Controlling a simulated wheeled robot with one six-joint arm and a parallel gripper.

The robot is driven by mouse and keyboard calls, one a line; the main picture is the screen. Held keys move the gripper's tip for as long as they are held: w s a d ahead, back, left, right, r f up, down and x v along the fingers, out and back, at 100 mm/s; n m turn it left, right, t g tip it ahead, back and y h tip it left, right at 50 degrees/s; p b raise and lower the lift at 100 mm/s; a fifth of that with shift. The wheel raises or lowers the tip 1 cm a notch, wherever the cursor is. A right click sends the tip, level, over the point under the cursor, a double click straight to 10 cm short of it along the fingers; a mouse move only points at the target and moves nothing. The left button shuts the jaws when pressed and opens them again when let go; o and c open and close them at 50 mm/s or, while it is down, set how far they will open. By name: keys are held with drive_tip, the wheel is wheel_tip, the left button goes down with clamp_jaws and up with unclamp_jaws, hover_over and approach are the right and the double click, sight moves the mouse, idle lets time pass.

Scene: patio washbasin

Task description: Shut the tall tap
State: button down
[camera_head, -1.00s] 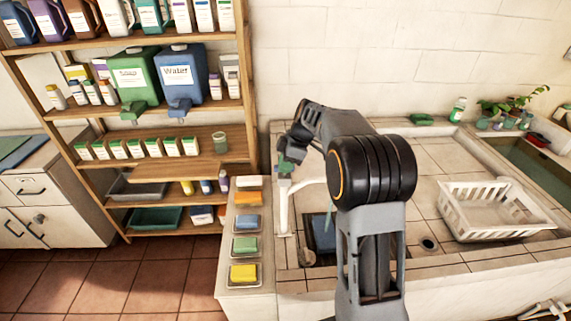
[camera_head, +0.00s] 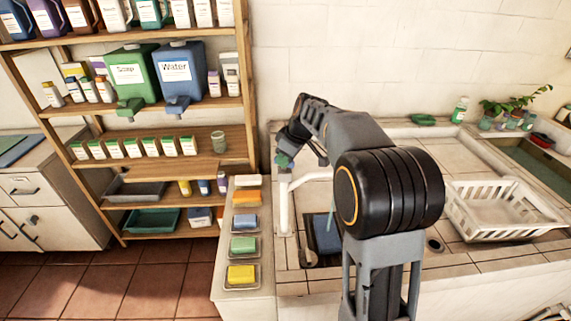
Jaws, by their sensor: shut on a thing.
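The tall tap (camera_head: 284,208) is a white upright post with a spout reaching right over a small dark basin at the left end of the tiled counter. A green handle (camera_head: 284,161) sits on its top. My gripper (camera_head: 287,153) is at the top of the tap, shut on the green handle. My arm comes in from the lower right and hides part of the counter and basin. A thin bluish streak, perhaps water, shows faintly below the spout (camera_head: 318,177).
Sponges on small trays (camera_head: 243,245) line the ledge left of the tap. A wooden shelf (camera_head: 170,172) with bottles and dispensers stands at the left. A white basket (camera_head: 505,208) sits on the counter at the right. Bare tiles (camera_head: 440,155) lie behind it.

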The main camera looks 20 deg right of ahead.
drive_tip(key=m+h, duration=0.1)
drive_tip(key=m, duration=0.1)
drive_tip(key=m+t+b, duration=0.1)
drive_tip(key=m, duration=0.2)
drive_tip(key=shift+a+m+h, duration=0.15)
drive_tip(key=shift+m+h, duration=0.15)
drive_tip(key=shift+h, duration=0.1)
drive_tip(key=m+h+b, duration=0.1)
drive_tip(key=m+h, duration=0.1)
drive_tip(key=m, duration=0.4)
drive_tip(key=shift+h, duration=0.3)
drive_tip(key=c, duration=1.1)
unclamp_jaws()
drive_tip(key=shift+o, duration=0.2)
drive_tip(key=v, duration=1.4)
drive_tip(key=shift+s+f+b, duration=0.15)
drive_tip(key=shift+s+b, duration=0.1)
drive_tip(key=shift+b, duration=0.05)
